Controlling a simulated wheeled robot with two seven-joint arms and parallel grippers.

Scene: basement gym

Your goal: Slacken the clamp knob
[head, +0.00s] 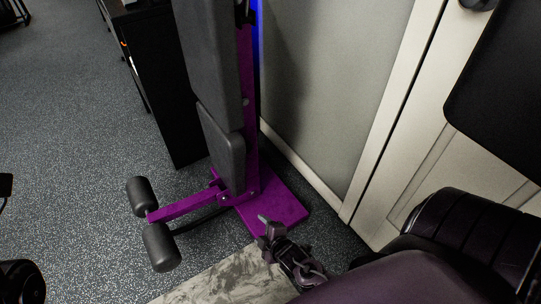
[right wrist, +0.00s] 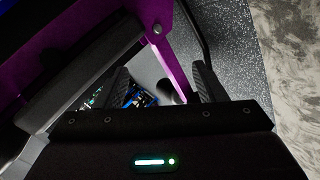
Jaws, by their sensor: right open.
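A purple bench frame (head: 286,204) stands with its dark grey pads (head: 222,142) upright against the wall side. I cannot clearly make out the clamp knob in either view. My right gripper (head: 266,230) is beside the near edge of the purple foot plate and appears to hold nothing. In the right wrist view its two dark fingers (right wrist: 162,82) are apart. A purple bar (right wrist: 168,62) runs beyond and between them, with a round bolt head (right wrist: 157,29) on its upper part. A dark rounded thing lies partly hidden between the fingers. My left gripper is not recognisable in view.
Two black foam rollers (head: 160,247) stick out at the left of the frame, low over the speckled floor (head: 80,130). A black cabinet (head: 155,85) stands behind the pads. A grey panel door (head: 325,80) is at the right. A marbled mat (head: 228,278) lies in front.

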